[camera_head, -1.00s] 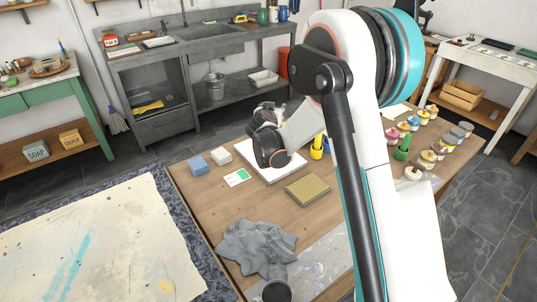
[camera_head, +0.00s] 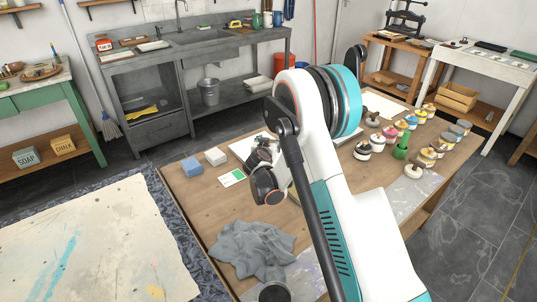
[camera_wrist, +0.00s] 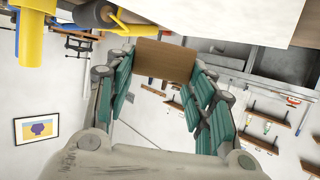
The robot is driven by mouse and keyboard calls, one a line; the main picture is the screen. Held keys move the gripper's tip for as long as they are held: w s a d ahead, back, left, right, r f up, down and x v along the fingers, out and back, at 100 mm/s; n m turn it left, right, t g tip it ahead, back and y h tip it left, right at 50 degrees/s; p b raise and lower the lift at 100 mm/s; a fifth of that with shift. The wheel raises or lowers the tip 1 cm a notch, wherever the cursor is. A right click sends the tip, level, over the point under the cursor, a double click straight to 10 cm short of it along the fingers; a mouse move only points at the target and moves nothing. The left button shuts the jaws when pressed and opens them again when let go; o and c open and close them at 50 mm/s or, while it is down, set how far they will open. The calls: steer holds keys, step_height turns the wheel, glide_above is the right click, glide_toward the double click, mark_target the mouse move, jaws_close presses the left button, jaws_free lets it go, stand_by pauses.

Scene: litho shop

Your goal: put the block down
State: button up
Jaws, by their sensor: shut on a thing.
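My gripper (camera_wrist: 161,72) is shut on a brown block (camera_wrist: 166,60) in the wrist view, with its teal-padded fingers on either side of it. The block looks plain and flat-faced. In the head view, my arm and wrist cover most of the gripper, and I cannot make out the held block there. The wrist is over the wooden worktable (camera_head: 205,209), near the white slab (camera_head: 242,148). The wrist view does not show the block touching a surface.
A grey cloth (camera_head: 252,249) lies in front. Several ink jars (camera_head: 363,150) stand at the right. Bare wood shows between card and cloth.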

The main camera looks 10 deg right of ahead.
steer(key=shift+f+b, duration=0.75)
steer(key=shift+f, duration=1.3)
steer(key=shift+f, duration=0.1)
steer(key=o, duration=1)
steer(key=shift+o, duration=0.2)
